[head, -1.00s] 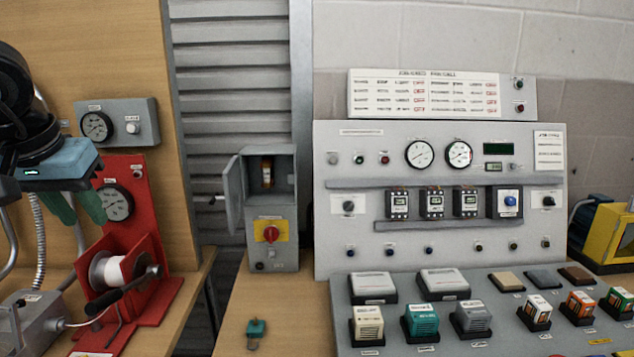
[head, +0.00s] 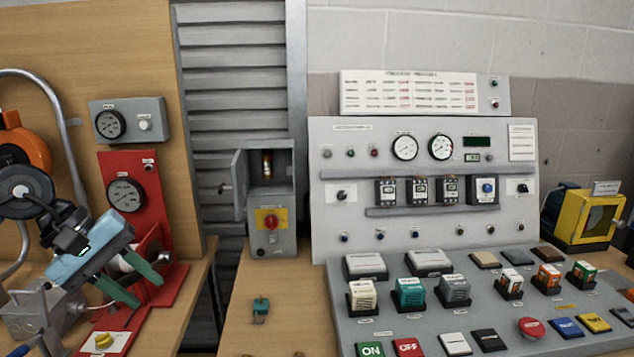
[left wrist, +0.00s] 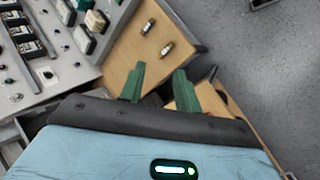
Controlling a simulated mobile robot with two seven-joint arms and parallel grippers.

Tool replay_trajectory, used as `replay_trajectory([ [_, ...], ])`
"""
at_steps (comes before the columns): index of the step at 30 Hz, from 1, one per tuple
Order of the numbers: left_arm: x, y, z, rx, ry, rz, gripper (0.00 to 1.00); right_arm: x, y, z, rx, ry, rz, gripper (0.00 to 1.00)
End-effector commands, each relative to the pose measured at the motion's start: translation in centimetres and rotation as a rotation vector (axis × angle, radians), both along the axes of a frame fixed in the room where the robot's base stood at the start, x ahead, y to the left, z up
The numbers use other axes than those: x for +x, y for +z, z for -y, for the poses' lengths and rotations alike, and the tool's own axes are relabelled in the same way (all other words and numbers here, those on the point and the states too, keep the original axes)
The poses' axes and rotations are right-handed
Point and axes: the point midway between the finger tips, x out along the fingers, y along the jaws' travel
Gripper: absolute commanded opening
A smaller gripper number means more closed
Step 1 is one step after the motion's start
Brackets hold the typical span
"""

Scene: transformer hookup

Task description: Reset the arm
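My left gripper (head: 149,293) is at the lower left of the head view, in front of the red winch stand (head: 128,170). It has a light blue body and two green fingers that point down to the right. The fingers are apart with nothing between them. In the left wrist view the same fingers (left wrist: 160,70) stand apart and empty, with a wooden table edge and the grey floor beyond. The gripper hides much of the spool and crank of the stand. Whether it touches the stand cannot be told. My right gripper is not in view.
A grey console (head: 322,240) with gauges, buttons and blocks fills the right. An open switch box (head: 272,243) with a red knob stands left of it. A teal padlock-like piece (head: 260,307) lies on the table (head: 240,335). A yellow machine (head: 577,220) is far right.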

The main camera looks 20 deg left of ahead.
Motion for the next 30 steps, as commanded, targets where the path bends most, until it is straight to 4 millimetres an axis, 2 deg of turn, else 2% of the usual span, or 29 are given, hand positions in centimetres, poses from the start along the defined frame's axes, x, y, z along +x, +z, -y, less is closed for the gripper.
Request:
replay_trajectory([
  [1, 0.1, -1.6, 1.2, -0.141, 0.068, -0.051, 0.33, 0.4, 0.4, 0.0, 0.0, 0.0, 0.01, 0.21],
  [3, 0.3, -3.6, 2.9, -0.34, 0.182, -0.132, 0.33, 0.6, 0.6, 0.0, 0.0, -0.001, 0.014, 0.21],
  [9, 0.6, -8.4, 6.3, -0.896, 0.556, -0.45, 0.33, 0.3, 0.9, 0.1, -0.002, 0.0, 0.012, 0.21],
  [17, 0.0, -15.6, 7.5, -1.559, 1.105, -0.99, 0.33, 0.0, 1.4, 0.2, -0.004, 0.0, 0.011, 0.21],
  [20, -1.0, -19.2, 7.6, -1.796, 1.329, -1.225, 0.33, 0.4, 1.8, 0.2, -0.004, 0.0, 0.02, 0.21],
  [24, -3.7, -25.1, 7.9, -2.112, 1.65, -1.569, 0.33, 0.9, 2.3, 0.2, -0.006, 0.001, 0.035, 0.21],
  [25, -4.4, -26.4, 8.1, 2.064, -1.629, 1.558, 0.33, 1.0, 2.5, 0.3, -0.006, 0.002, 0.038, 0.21],
  [29, -8.7, -32.2, 9.6, 1.661, -1.371, 1.336, 0.33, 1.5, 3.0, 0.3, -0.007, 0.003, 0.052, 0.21],
  [30, -10.3, -33.9, 10.3, 1.543, -1.29, 1.264, 0.33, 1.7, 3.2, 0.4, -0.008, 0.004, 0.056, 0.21],
])
